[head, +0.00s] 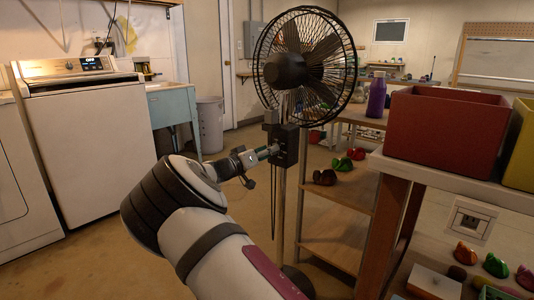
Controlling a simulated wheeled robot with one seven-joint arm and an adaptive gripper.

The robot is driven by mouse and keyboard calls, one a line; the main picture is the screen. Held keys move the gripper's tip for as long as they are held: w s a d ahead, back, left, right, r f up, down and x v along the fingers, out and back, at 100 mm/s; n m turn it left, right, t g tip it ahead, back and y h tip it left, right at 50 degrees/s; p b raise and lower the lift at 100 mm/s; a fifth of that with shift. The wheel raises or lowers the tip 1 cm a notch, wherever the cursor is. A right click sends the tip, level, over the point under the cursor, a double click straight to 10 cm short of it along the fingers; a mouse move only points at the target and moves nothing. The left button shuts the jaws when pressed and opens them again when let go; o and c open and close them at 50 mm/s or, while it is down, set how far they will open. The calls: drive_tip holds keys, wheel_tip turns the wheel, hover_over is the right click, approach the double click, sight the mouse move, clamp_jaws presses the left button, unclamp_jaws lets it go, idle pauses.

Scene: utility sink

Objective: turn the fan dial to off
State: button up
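A black pedestal fan (306,62) stands in the middle of the head view, with a round wire cage on a pole. Its dark control box (287,146) is on the pole below the fan head. The fan dial cannot be made out; the side of the box nearest my gripper is partly covered. My gripper (269,152) reaches in from the left, and its tip is at or very near the box. It is too small to tell whether its fingers are open, shut or touching the dial.
A workbench on the right holds a red bin (445,127), with a purple bottle (377,96) behind. Wooden shelves (335,222) stand right beside the fan pole. A white washer (88,140), a blue sink cabinet (172,106) and a grey trash can (210,124) stand left. Floor at left is clear.

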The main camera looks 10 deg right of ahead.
clamp_jaws()
drive_tip(key=shift+n, duration=0.4)
drive_tip(key=shift+s+f+n+p, duration=0.15)
drive_tip(key=shift+n+p, duration=3.45)
drive_tip(key=shift+n, duration=3.7)
drive_tip(key=shift+w+f+n+p, duration=0.15)
drive_tip(key=shift+n+p, duration=3.4)
drive_tip(key=shift+n, duration=3.75)
drive_tip(key=shift+s, duration=0.1)
